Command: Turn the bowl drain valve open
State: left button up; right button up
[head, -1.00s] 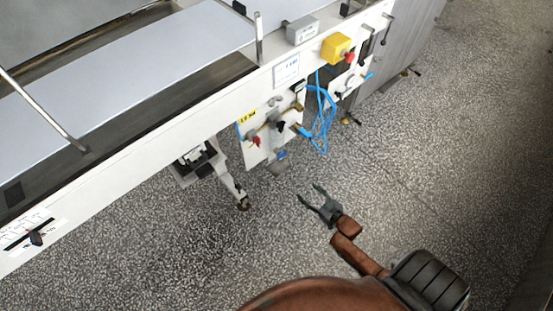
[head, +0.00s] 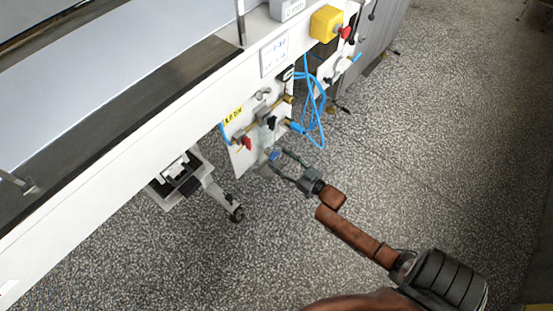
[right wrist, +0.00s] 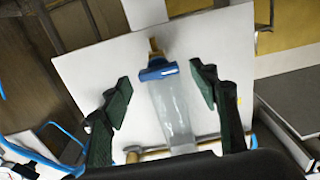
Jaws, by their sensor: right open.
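A small valve with a blue handle (head: 273,155) sits at the lower edge of the white valve panel (head: 241,157). In the right wrist view the blue handle (right wrist: 158,73) lies crosswise on a brass stem, with a clear tube or spout below it in the picture. My right gripper (head: 279,161) is open, reaching to the panel's lower edge. In the right wrist view its dark green fingers (right wrist: 160,80) stand on either side of the handle, apart from it. The panel carries no readable valve name. My left gripper is not in view.
A red-handled valve (head: 246,143) and a black handle (head: 271,123) sit higher on the panel. Blue hoses (head: 316,124) loop at its right. A yellow box with a red button (head: 326,24) is above. A caster leg (head: 223,199) stands left; the speckled floor (head: 420,150) is open right.

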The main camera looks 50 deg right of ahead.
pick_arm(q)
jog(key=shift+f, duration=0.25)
pick_arm(e)
jog(key=shift+w, duration=0.35)
jog(key=shift+c, duration=0.3)
